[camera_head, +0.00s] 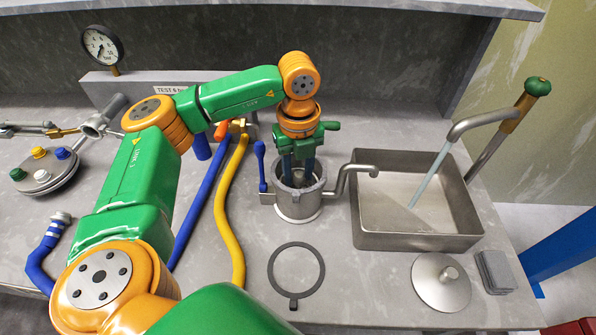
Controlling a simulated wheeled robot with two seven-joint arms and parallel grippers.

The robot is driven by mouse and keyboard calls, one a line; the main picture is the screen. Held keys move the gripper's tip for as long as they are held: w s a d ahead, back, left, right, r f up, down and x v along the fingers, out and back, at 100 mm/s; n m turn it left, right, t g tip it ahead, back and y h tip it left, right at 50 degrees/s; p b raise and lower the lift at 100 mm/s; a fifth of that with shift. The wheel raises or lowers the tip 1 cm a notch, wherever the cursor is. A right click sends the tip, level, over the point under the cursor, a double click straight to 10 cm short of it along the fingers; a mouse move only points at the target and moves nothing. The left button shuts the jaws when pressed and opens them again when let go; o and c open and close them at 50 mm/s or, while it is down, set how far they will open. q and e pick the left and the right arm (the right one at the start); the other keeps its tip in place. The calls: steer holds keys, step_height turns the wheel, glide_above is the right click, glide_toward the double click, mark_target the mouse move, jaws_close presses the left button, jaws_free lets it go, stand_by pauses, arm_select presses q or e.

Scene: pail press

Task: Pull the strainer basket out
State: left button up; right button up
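The strainer housing (298,208) is a grey metal pot standing on the bench, open at the top, with a bent side pipe on its right. My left gripper (299,178) points straight down into its mouth, with its blue fingers inside the rim. The fingertips are low in the pot, and I cannot tell whether they hold anything. The strainer basket cannot be made out clearly; the gripper and the pot wall hide the inside. My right gripper is not in view.
A flat ring gasket (296,270) lies in front of the pot. A metal sink tray (418,240) with running water stands to the right. A round lid (440,282) and grey pads (495,272) lie in front of it. Blue and yellow hoses (226,205) run left of the pot.

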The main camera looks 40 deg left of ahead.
arm_select(q)
jaws_close()
steer(key=shift+w+r+p, duration=0.1)
steer(key=shift+r+p, duration=0.2)
steer(key=shift+r, duration=0.05)
step_height(320, 180, up, 13)
steer(key=p, duration=1)
